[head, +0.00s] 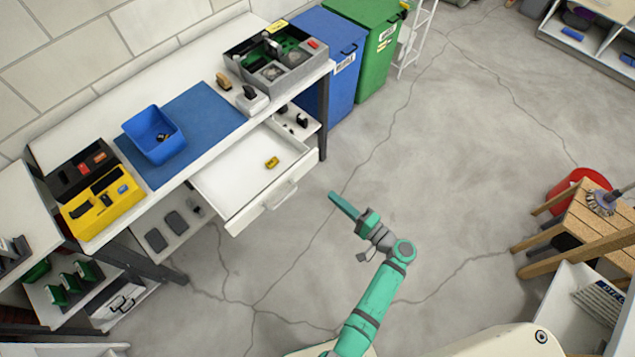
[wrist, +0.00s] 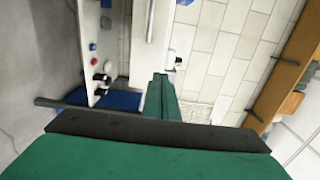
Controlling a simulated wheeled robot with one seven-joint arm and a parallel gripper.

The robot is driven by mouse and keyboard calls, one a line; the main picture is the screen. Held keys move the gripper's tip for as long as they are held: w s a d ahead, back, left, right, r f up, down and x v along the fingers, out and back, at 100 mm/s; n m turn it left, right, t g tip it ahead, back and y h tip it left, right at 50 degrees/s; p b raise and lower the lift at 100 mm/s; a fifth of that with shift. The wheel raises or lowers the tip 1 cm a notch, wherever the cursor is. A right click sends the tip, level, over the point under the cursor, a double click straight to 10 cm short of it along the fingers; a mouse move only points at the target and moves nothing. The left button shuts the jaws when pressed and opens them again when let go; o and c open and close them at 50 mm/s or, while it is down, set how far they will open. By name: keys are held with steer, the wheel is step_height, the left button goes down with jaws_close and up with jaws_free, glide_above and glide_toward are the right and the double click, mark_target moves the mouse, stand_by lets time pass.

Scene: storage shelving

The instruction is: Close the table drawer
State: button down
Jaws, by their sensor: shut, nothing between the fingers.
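The white table drawer (head: 232,186) is pulled out from under the white worktable (head: 215,62) in the head view. A small yellow item (head: 272,162) lies inside it. Its front panel carries a pale bar handle (head: 282,195). My green gripper (head: 335,197) is to the right of the drawer front, over the floor, apart from the handle. Its fingers are together and empty; they also show in the wrist view (wrist: 160,82). I cannot tell the drawer for sure in the wrist view.
On the table are a blue bin (head: 170,152), a yellow box (head: 103,207) and a grey organizer (head: 295,75). Blue (head: 340,40) and green (head: 375,30) waste bins stand at its far end. A wooden stool (head: 590,222) and red bucket (head: 560,188) stand right. Floor around my gripper is clear.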

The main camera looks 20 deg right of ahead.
mark_target(298, 168)
steer(key=x, duration=1.3)
steer(key=shift+w+a+f, duration=0.1)
steer(key=shift+w+a, duration=0.1)
